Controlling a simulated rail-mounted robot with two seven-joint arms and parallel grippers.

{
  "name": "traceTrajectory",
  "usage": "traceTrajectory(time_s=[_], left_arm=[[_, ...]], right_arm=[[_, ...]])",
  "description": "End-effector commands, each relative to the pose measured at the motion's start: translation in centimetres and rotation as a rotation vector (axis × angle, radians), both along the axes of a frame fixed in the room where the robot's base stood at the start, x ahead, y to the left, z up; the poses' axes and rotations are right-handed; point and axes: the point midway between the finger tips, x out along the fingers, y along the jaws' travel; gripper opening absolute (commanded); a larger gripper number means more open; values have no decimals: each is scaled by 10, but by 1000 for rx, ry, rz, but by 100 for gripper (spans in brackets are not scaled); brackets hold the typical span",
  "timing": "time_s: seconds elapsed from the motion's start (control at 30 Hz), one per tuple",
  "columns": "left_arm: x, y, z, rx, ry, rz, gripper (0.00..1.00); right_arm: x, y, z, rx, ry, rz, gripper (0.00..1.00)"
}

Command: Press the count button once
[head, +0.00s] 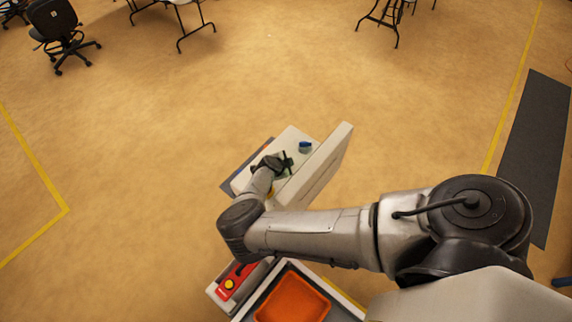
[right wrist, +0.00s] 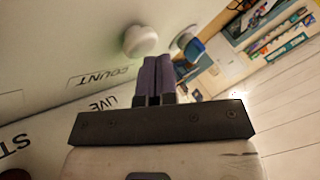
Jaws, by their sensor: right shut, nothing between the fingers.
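In the right wrist view a white round button (right wrist: 140,40) stands out from a pale panel (right wrist: 60,40). The printed word COUNT (right wrist: 100,78) is beside it. My right gripper (right wrist: 159,62) is shut and empty, its fingertips close to the white button and slightly to its right; I cannot tell whether they touch. In the head view the right gripper (head: 286,161) is over the white console (head: 294,137), and the button is not distinguishable there. My left gripper is not in view.
A blue-topped knob (right wrist: 191,46) is just right of the white button; a blue piece also shows on the console in the head view (head: 305,147). An upright white panel (head: 325,160) borders the console.

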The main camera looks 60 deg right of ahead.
Motion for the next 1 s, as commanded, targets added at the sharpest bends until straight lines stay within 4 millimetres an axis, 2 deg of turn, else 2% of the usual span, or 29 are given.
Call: traceTrajectory(time_s=[0.2,0.63,1.0], left_arm=[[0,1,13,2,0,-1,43],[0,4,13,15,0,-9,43],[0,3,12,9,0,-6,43]], right_arm=[[0,0,11,-1,1,0,0],[1,0,14,-1,-2,-1,0],[1,0,47,0,-3,-3,0]])
